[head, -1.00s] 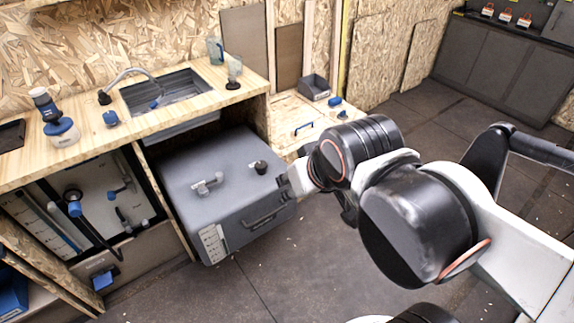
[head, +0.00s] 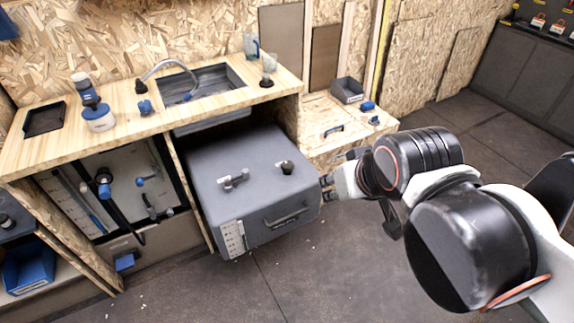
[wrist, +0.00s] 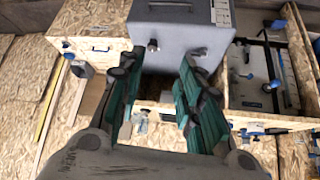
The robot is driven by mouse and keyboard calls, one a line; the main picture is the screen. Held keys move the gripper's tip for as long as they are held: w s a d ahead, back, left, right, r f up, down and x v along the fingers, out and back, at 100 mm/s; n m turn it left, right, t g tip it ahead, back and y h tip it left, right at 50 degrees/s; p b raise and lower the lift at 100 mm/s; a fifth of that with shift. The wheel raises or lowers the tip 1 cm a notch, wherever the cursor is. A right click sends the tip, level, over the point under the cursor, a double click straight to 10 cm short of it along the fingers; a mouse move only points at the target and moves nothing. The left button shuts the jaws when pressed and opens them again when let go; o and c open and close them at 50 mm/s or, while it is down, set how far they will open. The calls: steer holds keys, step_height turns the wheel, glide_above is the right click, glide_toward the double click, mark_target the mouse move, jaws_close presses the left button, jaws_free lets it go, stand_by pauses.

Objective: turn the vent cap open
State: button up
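The vent cap appears to be the small black round knob (head: 286,168) on top of the grey box (head: 215,205). A grey lever fitting (head: 235,180) sits left of it on the same lid. My gripper (head: 326,187) is just right of the box, apart from the knob. In the wrist view my gripper (wrist: 160,68) is open, with two green-lined fingers spread and nothing between them. The grey box (wrist: 180,35) and the dark knob (wrist: 153,45) show beyond the fingertips. How far the knob is turned is too small to tell.
A wooden counter (head: 130,130) with a sink (head: 195,85) and bottles stands behind and left of the box. A low wooden bench (head: 320,110) with a grey bin (head: 347,90) is behind my gripper. The dark floor (head: 310,280) in front is clear.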

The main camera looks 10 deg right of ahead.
steer(key=o, duration=0.5)
steer(key=shift+r, duration=0.1)
steer(key=shift+c, duration=0.2)
steer(key=shift+o, duration=0.7)
steer(key=shift+w+r, duration=0.25)
steer(key=shift+w, duration=0.1)
steer(key=w+r+n+g+p, duration=0.25)
steer(key=w+r, duration=0.25)
steer(key=w, duration=0.7)
steer(key=n+g+p, duration=0.2)
steer(key=n+g, duration=0.3)
steer(key=n, duration=0.3)
glide_above(287, 164)
step_height(287, 164, down, 27)
step_height(287, 164, down, 14)
steer(key=b, duration=0.4)
steer(key=shift+r, duration=0.2)
